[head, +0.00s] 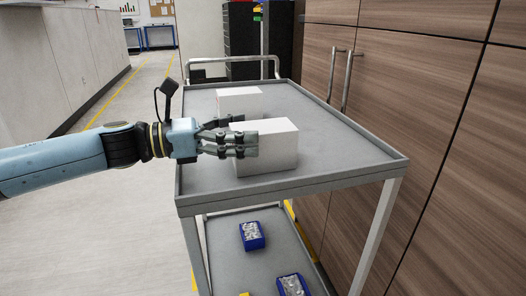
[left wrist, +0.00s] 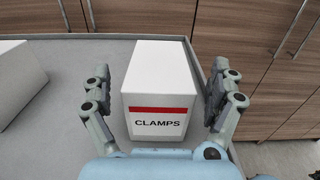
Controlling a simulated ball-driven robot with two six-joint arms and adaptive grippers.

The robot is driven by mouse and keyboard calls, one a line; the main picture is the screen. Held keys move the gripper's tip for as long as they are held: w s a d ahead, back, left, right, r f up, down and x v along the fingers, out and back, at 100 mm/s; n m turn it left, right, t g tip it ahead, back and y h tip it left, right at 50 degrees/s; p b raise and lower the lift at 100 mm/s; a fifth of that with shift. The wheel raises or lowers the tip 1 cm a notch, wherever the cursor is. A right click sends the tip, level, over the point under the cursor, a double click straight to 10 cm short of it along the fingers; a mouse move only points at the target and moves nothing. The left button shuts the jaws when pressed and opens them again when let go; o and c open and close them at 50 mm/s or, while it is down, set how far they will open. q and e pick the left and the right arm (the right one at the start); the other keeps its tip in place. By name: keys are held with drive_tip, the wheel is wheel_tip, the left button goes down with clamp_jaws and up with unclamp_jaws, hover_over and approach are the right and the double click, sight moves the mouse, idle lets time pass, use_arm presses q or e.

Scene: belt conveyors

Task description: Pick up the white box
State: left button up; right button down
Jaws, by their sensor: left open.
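A white box (head: 270,147) stands near the front of the grey cart top. In the left wrist view the white box (left wrist: 160,85) shows a red stripe and the word CLAMPS. My left gripper (head: 250,144) is open at the box's left end in the head view. In the left wrist view its fingers (left wrist: 163,100) stand on either side of the box, with gaps visible. A second white box (head: 238,101) stands farther back on the cart; part of it shows at the left wrist view's left edge (left wrist: 18,80). My right gripper is not in view.
The cart top (head: 330,144) has a raised rim and free room right of the boxes. Blue bins (head: 252,237) sit on its lower shelf. Wooden cabinets (head: 420,80) with metal handles stand close on the right.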

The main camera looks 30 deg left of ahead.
sight(257, 127)
use_arm(q)
drive_tip(key=shift+x, duration=1.6)
drive_tip(key=shift+r, duration=0.1)
drive_tip(key=c, duration=1.5)
